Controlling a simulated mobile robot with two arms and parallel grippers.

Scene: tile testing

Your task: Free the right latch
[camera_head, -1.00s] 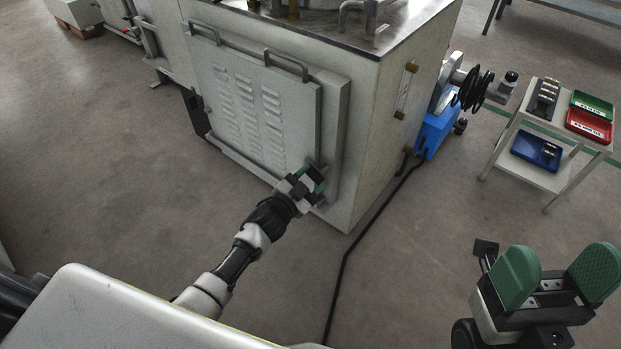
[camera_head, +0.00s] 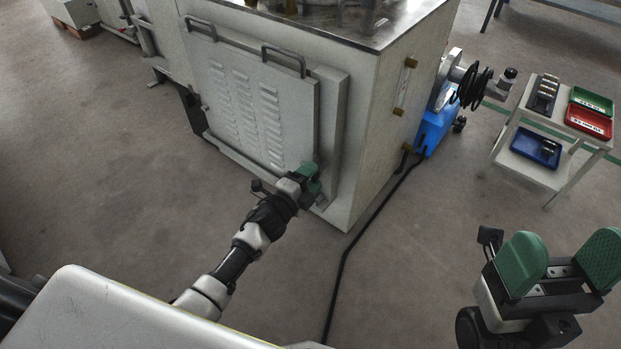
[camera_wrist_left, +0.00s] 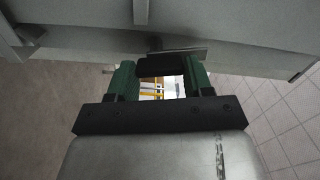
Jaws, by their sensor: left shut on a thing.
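The pale vented panel (camera_head: 245,95) with two grey handles along its top sits on the front of the grey machine (camera_head: 385,125). My left gripper (camera_head: 311,180) is at the panel's lower right corner and covers the right latch in the head view. In the left wrist view its green fingers are on either side of a dark block, the right latch (camera_wrist_left: 160,67), under a metal plate. The gripper is shut on this latch. My right gripper (camera_head: 563,268) is open and empty, low at the right, away from the machine.
A small trolley (camera_head: 530,172) with green, red and blue trays stands at the right. A blue device (camera_head: 434,128) stands beside the machine, and a black cable (camera_head: 352,245) runs from it across the floor. The floor between is otherwise clear.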

